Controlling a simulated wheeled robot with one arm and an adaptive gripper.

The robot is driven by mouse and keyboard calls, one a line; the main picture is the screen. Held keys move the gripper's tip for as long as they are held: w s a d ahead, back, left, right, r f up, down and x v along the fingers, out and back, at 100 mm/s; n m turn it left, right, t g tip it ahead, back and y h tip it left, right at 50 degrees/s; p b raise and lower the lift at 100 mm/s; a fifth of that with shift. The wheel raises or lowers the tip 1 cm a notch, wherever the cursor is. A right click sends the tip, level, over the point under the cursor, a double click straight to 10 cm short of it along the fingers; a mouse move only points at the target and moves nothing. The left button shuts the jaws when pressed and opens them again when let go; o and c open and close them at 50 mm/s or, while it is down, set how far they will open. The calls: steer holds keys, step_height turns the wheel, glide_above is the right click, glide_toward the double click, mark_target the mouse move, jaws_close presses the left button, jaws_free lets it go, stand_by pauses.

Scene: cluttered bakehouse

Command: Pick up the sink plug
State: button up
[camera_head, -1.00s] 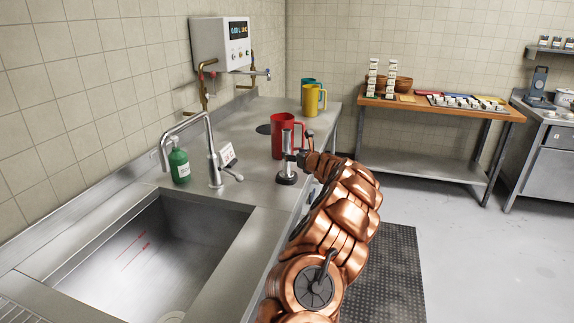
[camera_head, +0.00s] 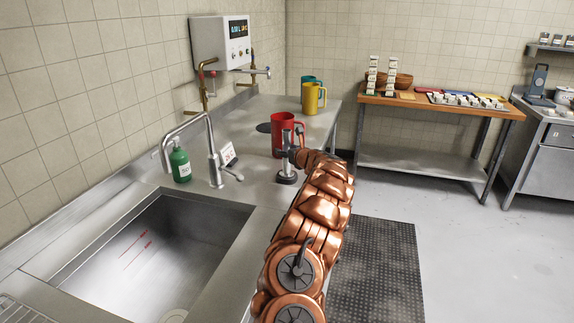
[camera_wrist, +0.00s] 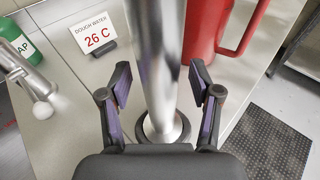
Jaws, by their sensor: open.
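The sink plug appears to be the upright shiny metal tube on a round dark base (camera_head: 287,177), standing on the steel counter beside the sink. It also shows in the wrist view as a wide tube (camera_wrist: 158,50) with its ringed base below. My gripper (camera_wrist: 159,80) is open, with one finger on each side of the tube. Gaps show between the fingers and the tube, so it is not gripped. In the head view my gripper (camera_head: 291,157) is at the tube's upper part, and its fingers are too small to make out clearly.
A red jug (camera_head: 284,130) stands close behind the tube. The tap (camera_head: 213,165), a "26 C" sign (camera_wrist: 95,35) and a green bottle (camera_head: 180,163) are to the left. The sink basin (camera_head: 150,260) is in front. Yellow (camera_head: 312,98) and teal jugs stand farther back.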

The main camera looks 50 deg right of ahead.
steer(key=shift+c, duration=0.3)
jaws_close()
stand_by(0.4)
